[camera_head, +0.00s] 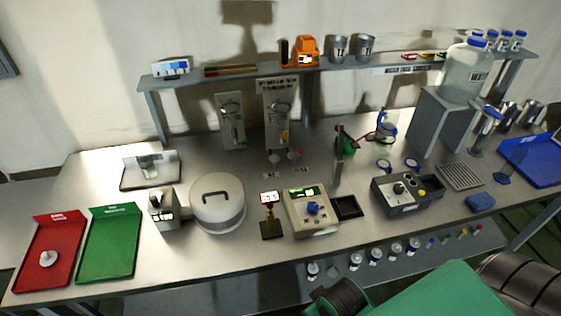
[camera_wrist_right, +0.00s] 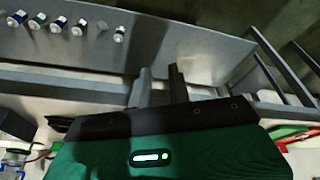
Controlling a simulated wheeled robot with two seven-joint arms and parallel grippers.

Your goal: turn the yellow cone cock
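A small yellow part (camera_head: 284,135), which looks like the yellow cone cock, is low on the right one of two upright panels (camera_head: 279,105) at the back of the bench. It is too small to tell which way it is turned. My right arm comes in at the lower right of the head view, in front of the bench and far from the yellow part. In the right wrist view my right gripper (camera_wrist_right: 161,84) has its two dark fingers apart with nothing between them. My left gripper is not in view.
A left panel (camera_head: 231,121) with a green part stands beside the yellow one's panel. A shelf (camera_head: 350,64) runs above. Several small bottles line a lower ledge (camera_head: 440,247).

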